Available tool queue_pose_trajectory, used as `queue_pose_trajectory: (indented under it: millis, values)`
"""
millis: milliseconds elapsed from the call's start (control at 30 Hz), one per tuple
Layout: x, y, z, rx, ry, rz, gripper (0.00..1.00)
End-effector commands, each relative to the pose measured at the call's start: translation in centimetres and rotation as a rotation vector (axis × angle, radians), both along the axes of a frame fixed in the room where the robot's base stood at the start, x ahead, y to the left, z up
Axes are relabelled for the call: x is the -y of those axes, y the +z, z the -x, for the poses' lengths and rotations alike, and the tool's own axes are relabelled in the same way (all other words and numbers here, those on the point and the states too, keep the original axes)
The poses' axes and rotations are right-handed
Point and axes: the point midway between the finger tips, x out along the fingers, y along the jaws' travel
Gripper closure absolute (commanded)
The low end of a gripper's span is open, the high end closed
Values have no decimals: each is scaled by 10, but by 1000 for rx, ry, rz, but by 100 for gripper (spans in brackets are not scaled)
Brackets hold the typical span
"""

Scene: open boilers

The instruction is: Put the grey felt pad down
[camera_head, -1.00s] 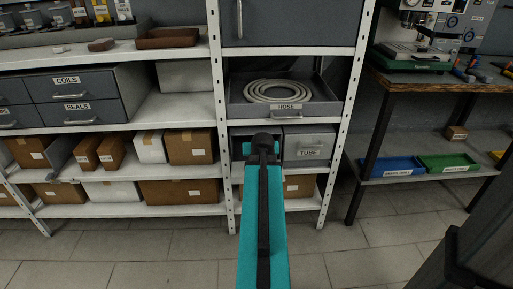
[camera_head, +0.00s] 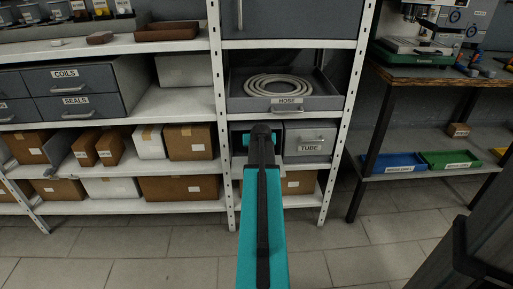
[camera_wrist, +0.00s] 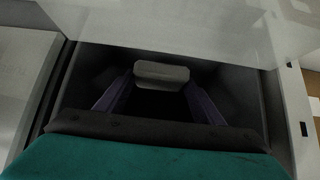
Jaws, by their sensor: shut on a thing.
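In the wrist view the grey felt pad (camera_wrist: 162,72) is a small pale grey block with rounded edges. It sits between the tips of my gripper (camera_wrist: 160,80), whose two dark purplish fingers are shut on it. The pad and fingers are over or inside a dark, grey-walled space (camera_wrist: 85,75). Its floor is too dark to make out, so I cannot tell whether the pad touches anything below. In the head view my teal arm reaches to the lower shelf bay beside the drawer labelled TUBE (camera_head: 311,147) and hides the gripper and pad.
The open HOSE drawer (camera_head: 329,103) with a coiled hose (camera_head: 285,86) is just above. White shelf posts (camera_head: 339,150) flank the bay. A bench with blue (camera_head: 397,164) and green trays (camera_head: 452,160) stands right.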

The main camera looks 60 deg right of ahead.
Motion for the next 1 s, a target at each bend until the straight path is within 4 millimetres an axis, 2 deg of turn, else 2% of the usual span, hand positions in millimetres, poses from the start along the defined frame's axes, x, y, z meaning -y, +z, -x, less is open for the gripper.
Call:
queue_pose_trajectory:
  millis: [367, 733, 1000]
  values:
    - [2, -1, -1, 1, -1, 0, 63]
    - [24, -21, -16, 0, -1, 0, 63]
    - [27, -24, -18, 1, -1, 1, 63]
